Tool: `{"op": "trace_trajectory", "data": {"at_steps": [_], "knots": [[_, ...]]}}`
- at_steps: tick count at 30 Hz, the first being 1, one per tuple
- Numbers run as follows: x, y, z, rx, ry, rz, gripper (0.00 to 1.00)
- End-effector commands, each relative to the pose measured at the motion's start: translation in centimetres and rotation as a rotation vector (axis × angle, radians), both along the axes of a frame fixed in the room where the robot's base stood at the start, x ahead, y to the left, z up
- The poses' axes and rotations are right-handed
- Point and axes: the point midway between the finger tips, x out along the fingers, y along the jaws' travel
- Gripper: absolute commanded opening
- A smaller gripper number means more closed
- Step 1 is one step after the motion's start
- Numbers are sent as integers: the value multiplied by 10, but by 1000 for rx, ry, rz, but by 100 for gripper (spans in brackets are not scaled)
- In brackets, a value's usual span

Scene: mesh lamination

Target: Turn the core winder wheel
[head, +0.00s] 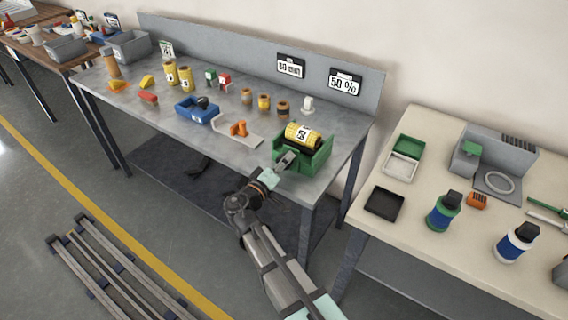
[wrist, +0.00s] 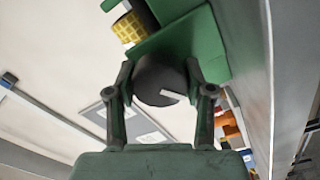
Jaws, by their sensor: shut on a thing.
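The core winder (head: 318,159) is a green stand at the right front of the grey bench, with a yellow mesh roll (head: 303,135) on it. In the wrist view, the green winder frame (wrist: 185,40) fills the top, with part of the yellow roll (wrist: 128,27) at its left. The dark round winder wheel (wrist: 158,78) has a pale mark on its face. My gripper (wrist: 164,92) has one finger on each side of the wheel and is shut on it. In the head view my gripper (head: 284,161) reaches the winder's front-left side and hides the wheel.
An orange part (head: 238,128) on a pale plate and a blue bin (head: 197,110) sit left of the winder. Several small rolls stand behind. A cream table (head: 440,240) with bottles and trays stands to the right. The bench's front edge is close to my arm.

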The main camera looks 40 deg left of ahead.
Motion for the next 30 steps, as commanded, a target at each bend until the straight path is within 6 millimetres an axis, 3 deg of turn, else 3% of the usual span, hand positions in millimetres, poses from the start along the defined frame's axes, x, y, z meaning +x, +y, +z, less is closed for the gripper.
{"op": "trace_trajectory", "data": {"at_steps": [30], "knots": [[1, 0, 1, -832, -51, -1, 17]]}}
